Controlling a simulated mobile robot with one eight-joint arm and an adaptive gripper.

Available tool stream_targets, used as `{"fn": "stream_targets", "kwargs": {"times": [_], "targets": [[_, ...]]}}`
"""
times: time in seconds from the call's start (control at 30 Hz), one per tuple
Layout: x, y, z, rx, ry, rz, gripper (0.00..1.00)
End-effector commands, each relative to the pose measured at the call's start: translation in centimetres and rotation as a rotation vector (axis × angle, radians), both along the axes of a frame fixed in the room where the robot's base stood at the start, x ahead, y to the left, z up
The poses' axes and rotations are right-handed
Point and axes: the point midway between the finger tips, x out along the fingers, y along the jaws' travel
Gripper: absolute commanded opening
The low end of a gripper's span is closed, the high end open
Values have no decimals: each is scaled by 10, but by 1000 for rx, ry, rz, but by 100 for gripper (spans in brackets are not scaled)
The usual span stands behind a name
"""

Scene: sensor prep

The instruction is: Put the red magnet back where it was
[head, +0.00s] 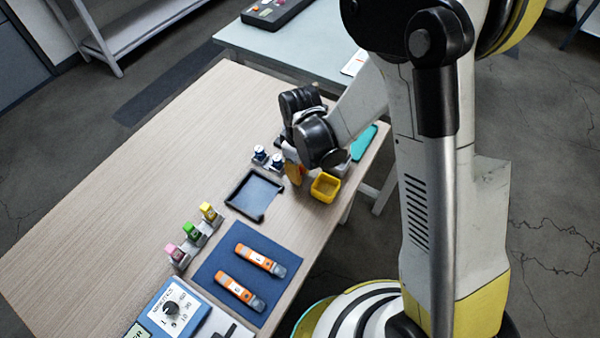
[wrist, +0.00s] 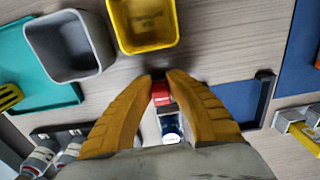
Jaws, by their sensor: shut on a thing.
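The red magnet (wrist: 161,93) is a small red block between the tips of my gripper (wrist: 162,80) in the wrist view. The yellow fingers are closed on it. A blue and white capped piece (wrist: 171,127) shows just beyond it between the fingers; I cannot tell whether the magnet touches it. In the head view my gripper (head: 293,172) is low over the table, beside two white-and-blue capped pieces (head: 268,157) and left of the yellow bin (head: 325,187). The magnet is hidden by the gripper there.
A dark tray (head: 240,208) lies in front of the gripper. A grey bin (wrist: 103,55) and teal tray (wrist: 20,62) are close by. Pink, green and yellow blocks (head: 192,232) stand beside a blue mat (head: 215,262) with two orange devices. The table's left side is clear.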

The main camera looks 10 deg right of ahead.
Motion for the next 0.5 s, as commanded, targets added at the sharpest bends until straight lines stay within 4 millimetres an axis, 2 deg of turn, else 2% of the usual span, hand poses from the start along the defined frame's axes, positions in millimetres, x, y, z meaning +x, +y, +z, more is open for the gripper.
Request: {"fn": "stream_targets", "kwargs": {"times": [0.03,0.07,0.1,0.37,0.5], "targets": [[0,0,-2,0,0,0,24],[0,0,-1,0,0,0,33],[0,0,-1,0,0,0,37],[0,0,0,0,0,0,37],[0,0,9,0,0,0,37]]}}
